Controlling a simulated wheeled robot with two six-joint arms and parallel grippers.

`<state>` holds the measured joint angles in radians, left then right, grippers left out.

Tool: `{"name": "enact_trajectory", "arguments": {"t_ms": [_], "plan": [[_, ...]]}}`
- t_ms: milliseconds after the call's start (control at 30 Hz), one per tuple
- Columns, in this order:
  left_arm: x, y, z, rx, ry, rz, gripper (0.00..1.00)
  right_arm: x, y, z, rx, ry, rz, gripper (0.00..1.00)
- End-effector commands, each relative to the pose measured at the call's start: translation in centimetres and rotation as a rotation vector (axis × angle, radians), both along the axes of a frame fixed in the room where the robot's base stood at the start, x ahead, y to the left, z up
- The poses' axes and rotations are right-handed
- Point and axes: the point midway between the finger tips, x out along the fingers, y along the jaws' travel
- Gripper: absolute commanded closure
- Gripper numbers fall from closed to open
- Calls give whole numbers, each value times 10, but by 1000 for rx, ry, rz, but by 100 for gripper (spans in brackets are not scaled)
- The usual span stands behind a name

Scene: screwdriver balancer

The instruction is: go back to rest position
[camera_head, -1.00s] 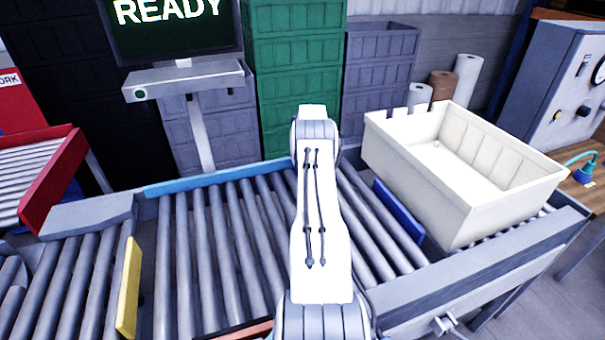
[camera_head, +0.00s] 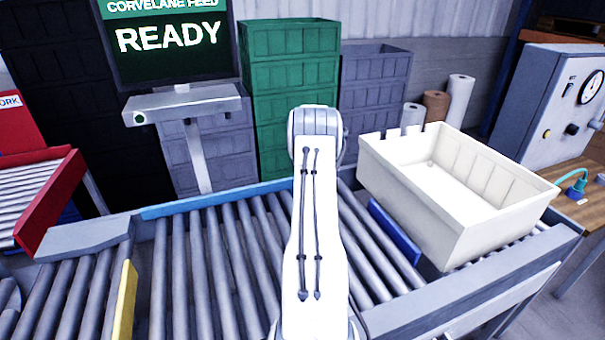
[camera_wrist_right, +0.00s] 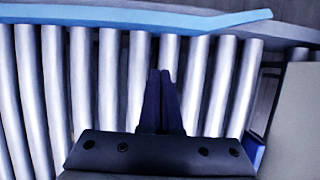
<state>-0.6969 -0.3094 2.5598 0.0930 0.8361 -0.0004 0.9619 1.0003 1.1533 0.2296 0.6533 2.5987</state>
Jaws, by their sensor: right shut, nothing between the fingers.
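My right gripper (camera_wrist_right: 160,75) shows in the right wrist view with its two dark fingers together and nothing between them. It is over the grey rollers of the conveyor (camera_wrist_right: 110,85). In the head view one white arm of mine stands in the middle of the picture over the conveyor (camera_head: 205,265), and its gripper is hidden. My left gripper is in neither view.
A cream crate (camera_head: 420,215) stands on the right part of the conveyor, beside a blue plate (camera_head: 395,233). A yellow plate (camera_head: 125,300) is at the left. A screen (camera_head: 168,40) reads READY. Stacked green crates (camera_head: 290,90) stand behind.

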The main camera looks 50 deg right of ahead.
Motion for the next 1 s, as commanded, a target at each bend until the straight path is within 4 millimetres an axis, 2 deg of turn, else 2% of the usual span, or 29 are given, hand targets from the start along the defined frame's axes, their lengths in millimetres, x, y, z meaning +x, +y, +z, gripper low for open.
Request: {"name": "enact_trajectory", "arguments": {"t_ms": [100, 233, 400, 600, 700, 767, 867, 967, 1000], "plan": [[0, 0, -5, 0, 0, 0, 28, -8, 5, 23, -1, 0, 0, 100], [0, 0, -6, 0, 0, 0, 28, -13, 8, 39, -1, 1, 0, 100], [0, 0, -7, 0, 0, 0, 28, -17, 10, 47, 1, 1, -1, 100], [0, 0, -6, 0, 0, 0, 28, -17, 11, 48, 2, 3, 0, 100], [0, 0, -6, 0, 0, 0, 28, -10, 19, 50, -3, 7, 36, 100], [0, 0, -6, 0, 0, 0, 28, 1, 34, 55, -14, 17, 103, 100], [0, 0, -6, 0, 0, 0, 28, 28, 79, 68, -46, 48, 305, 100], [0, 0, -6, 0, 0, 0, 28, 57, 146, 85, -94, 87, 596, 100], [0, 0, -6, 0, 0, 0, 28, 66, 176, 91, -116, 104, 724, 100]]}}
